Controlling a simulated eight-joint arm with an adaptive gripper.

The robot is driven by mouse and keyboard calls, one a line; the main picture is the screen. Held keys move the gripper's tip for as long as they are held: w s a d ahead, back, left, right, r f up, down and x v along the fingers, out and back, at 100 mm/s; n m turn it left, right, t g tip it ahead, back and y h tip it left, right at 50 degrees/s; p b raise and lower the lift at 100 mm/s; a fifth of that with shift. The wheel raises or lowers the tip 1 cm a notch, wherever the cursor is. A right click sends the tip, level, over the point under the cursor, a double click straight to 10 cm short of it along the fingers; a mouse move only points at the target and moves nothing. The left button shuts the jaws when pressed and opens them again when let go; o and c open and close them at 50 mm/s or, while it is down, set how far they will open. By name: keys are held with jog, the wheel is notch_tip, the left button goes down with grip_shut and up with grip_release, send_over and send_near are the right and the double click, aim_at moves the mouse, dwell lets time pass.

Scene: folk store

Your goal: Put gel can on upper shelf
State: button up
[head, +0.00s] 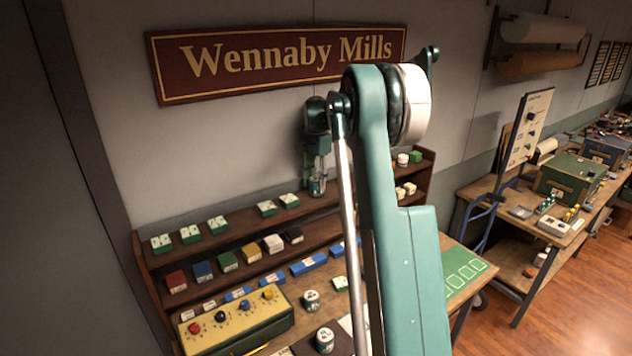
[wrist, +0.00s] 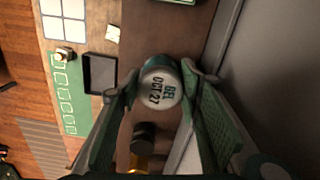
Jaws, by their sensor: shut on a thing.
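The gel can (wrist: 160,88), white-topped with a green side and lettering that reads GEL OCT 27, sits between the fingers of my gripper (wrist: 161,78). My gripper is shut on it. In the head view, my gripper (head: 317,170) is at the wall-side shelf unit, with the can (head: 317,187) below its fingers at the level of the upper shelf (head: 335,199). I cannot tell whether the can's base touches the board. My arm hides part of the shelf to the right.
White-and-green boxes (head: 265,208) stand left of the can on the upper shelf. Small items (head: 403,159) stand at its right end. Coloured boxes (head: 228,260) fill the lower shelf. Below are a yellow control box (head: 235,318) and other cans (head: 312,301). The wall is close behind.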

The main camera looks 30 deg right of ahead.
aim_at(316, 178)
jog(key=shift+f, duration=0.2)
jog(key=o, duration=1)
jog(key=shift+c, duration=0.2)
jog(key=shift+r, duration=0.15)
notch_tip(316, 178, up, 12)
jog(key=b, duration=0.1)
dwell(0.8)
